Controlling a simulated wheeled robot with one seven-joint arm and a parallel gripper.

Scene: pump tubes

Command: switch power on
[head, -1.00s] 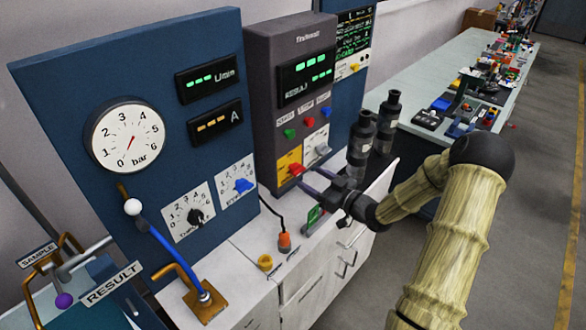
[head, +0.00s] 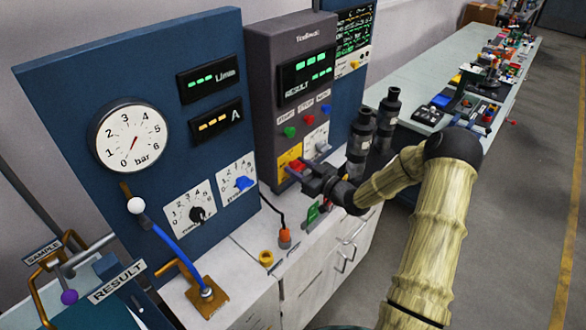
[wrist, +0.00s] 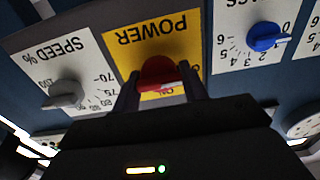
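The yellow POWER plate with its red knob (wrist: 160,74) is upside down in the middle of the wrist view. In the head view the red knob (head: 296,165) sits low on the grey instrument panel (head: 262,90), partly hidden by my gripper. My gripper (head: 300,172) is at the front of this panel. In the wrist view its two dark fingers (wrist: 160,92) are apart, one on each side of the red knob. I cannot tell whether they touch it.
A grey SPEED knob (wrist: 64,94) and a blue knob (wrist: 264,37) flank the POWER plate. Dark cylinders (head: 361,145) stand on the bench close to my arm. An orange plug (head: 284,237) and a green item (head: 313,213) are on the bench front.

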